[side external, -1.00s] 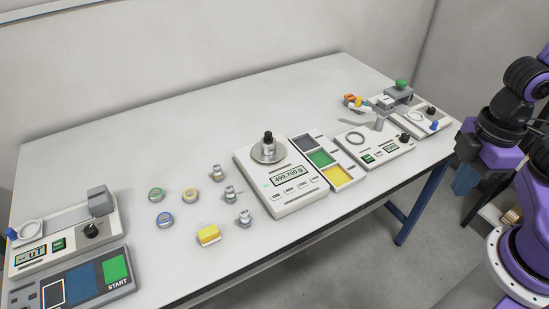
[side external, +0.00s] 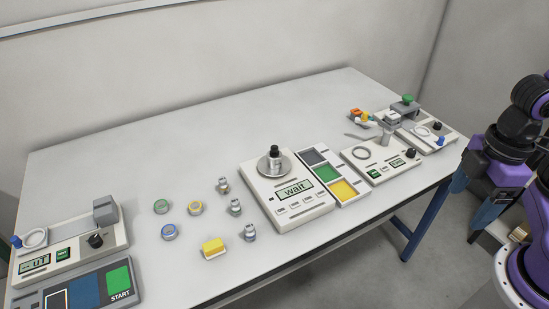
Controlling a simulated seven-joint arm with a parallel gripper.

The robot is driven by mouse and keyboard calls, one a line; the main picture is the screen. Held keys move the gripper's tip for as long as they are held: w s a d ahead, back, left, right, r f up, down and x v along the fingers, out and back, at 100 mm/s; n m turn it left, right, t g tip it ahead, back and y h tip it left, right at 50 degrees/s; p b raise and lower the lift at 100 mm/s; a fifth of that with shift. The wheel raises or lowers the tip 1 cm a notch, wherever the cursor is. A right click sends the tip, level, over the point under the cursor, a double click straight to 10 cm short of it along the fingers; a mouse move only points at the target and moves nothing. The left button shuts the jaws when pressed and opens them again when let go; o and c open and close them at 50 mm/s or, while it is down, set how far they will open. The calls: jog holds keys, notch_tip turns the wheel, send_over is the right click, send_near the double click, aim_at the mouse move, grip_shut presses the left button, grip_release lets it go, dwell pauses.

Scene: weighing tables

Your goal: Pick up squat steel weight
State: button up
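Several small steel weights stand on the table left of the scale: one at the back (side external: 222,185), one in the middle (side external: 235,206) and one in front (side external: 249,232). Another steel weight with a black knob (side external: 275,158) stands upright on the pan of the white scale (side external: 257,190), whose display reads "wait". Which of them is the squat one I cannot tell for sure at this size. My gripper (side external: 475,197) hangs at the far right, beyond the table edge and away from all weights. Its blue-grey fingers look apart, with nothing seen between them.
Discs with green (side external: 161,206), yellow (side external: 195,208) and blue (side external: 168,231) rings lie left of the weights. A yellow block (side external: 213,248) is in front. A tray with coloured compartments (side external: 327,174) adjoins the scale. Devices stand at both table ends. The table's back is clear.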

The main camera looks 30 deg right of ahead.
jog(key=m+t, duration=0.1)
jog(key=m, duration=0.3)
send_over(275, 147)
jog(key=s+d, duration=0.2)
jog(key=shift+y, duration=0.4)
jog(key=f, duration=0.4)
jog(key=w+a+f, duration=0.1)
jog(key=f, duration=0.7)
jog(key=shift+w+a+f, duration=0.15)
jog(key=shift+w+a, duration=0.1)
jog(key=shift+w+a+f, duration=0.15)
jog(key=shift+f, duration=0.75)
jog(key=shift+w+a+f, duration=0.1)
jog(key=shift+w+f, duration=0.05)
jog(key=shift+f, duration=0.7)
jog(key=shift+w+a+f, duration=0.15)
jog(key=shift+f, duration=0.75)
jog(key=shift+c, duration=0.2)
